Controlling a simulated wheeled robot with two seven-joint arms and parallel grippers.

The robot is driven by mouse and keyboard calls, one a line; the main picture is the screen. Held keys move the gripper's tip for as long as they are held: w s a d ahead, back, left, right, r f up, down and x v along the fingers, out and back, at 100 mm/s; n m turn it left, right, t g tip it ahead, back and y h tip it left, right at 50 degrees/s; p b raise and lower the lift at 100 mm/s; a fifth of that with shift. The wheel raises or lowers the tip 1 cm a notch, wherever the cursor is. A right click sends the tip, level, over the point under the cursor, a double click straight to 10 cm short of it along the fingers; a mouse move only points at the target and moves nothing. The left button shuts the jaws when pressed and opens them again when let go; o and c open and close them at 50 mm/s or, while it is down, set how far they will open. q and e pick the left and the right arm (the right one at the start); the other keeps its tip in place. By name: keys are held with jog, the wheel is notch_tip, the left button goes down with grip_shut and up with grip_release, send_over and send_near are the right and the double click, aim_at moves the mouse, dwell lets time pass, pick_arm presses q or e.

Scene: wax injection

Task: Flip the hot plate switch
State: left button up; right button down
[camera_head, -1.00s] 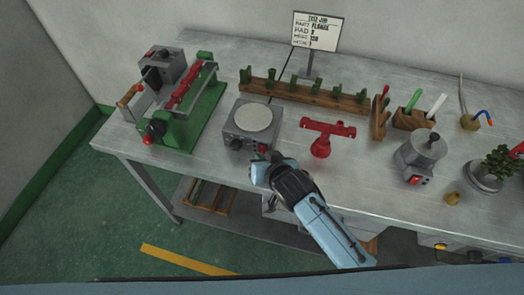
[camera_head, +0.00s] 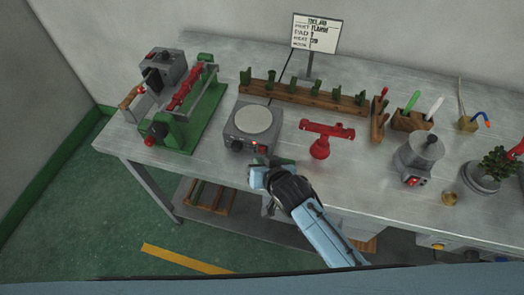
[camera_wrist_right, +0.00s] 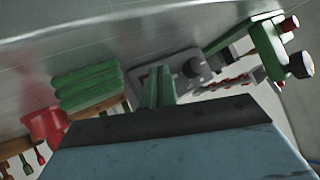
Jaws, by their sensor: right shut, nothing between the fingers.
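The hot plate (camera_head: 238,137) is a grey box with a pale round top, left of the middle of the bench. Its front carries a dark knob and a small red switch (camera_head: 263,149) at the right. My right gripper (camera_head: 262,165) is shut and empty, just in front of the switch side. It looks close to the front face; I cannot tell whether it touches. In the right wrist view the hot plate (camera_wrist_right: 173,73) shows beyond my green fingertips (camera_wrist_right: 158,86), with its dark knob visible. My left gripper is not in view.
A red wax part (camera_head: 320,140) stands right of the hot plate. A green clamp machine (camera_head: 184,130) is at the left. A wooden rack (camera_head: 305,95) with green pieces lies behind. A grey pot (camera_head: 418,155) stands farther right. The bench's front edge runs beneath my right arm.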

jog(key=shift+s+a+r+p, duration=0.15)
jog(key=shift+s+p, duration=0.1)
jog(key=shift+s, duration=0.2)
jog(key=shift+s+a+p, duration=0.2)
jog(key=shift+s+p, duration=0.1)
jog(key=shift+s, duration=0.2)
jog(key=shift+s+a+r+p, duration=0.15)
jog(key=shift+s+p, duration=0.1)
jog(key=shift+s, duration=0.2)
jog(key=shift+s+a+p, duration=0.3)
jog(key=shift+s+p, duration=0.1)
jog(key=shift+s, duration=0.55)
